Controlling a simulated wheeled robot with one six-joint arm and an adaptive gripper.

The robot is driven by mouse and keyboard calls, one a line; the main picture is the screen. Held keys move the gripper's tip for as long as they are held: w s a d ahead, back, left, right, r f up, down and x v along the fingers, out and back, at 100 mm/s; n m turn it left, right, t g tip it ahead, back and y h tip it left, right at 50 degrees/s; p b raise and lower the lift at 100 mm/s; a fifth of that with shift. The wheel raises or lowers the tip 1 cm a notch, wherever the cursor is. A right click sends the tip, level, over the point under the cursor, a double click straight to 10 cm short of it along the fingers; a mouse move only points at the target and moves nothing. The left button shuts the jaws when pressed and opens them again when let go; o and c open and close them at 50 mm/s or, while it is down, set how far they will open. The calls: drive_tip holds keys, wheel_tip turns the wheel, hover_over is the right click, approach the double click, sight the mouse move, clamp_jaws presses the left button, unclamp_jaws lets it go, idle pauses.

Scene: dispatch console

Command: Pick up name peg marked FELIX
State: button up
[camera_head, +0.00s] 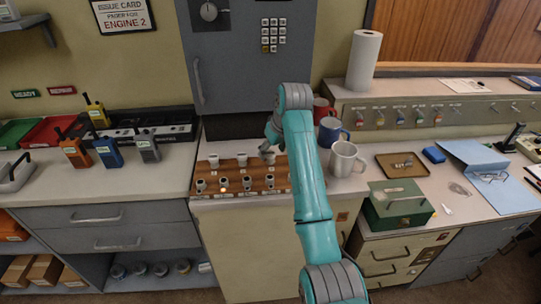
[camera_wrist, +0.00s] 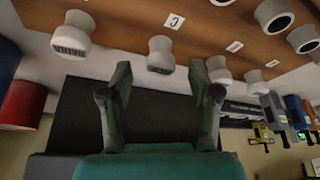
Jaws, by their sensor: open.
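A wooden peg board (camera_head: 236,191) lies on the counter below the grey cabinet, with several pale name pegs in two rows. In the wrist view the board (camera_wrist: 205,15) is at the top, seen turned over. One peg (camera_wrist: 160,55) is just beyond the gap between my fingertips; another peg (camera_wrist: 218,70) is near the right finger. A peg with a dark-lettered label (camera_wrist: 72,35) is at upper left. I cannot read FELIX on any peg. My gripper (camera_wrist: 162,82) is open and empty; in the head view my gripper (camera_head: 271,150) hovers at the board's back right.
A grey mug (camera_head: 345,159), a blue mug (camera_head: 330,131) and a red mug (camera_head: 322,110) stand close to the board's right. A green box (camera_head: 398,203) is further right. Radios (camera_head: 108,152) stand on the left counter. The grey cabinet (camera_head: 240,60) rises behind the board.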

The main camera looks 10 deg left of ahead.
drive_tip(key=shift+x, duration=1.35)
drive_tip(key=c, duration=0.9)
drive_tip(key=shift+c, duration=0.2)
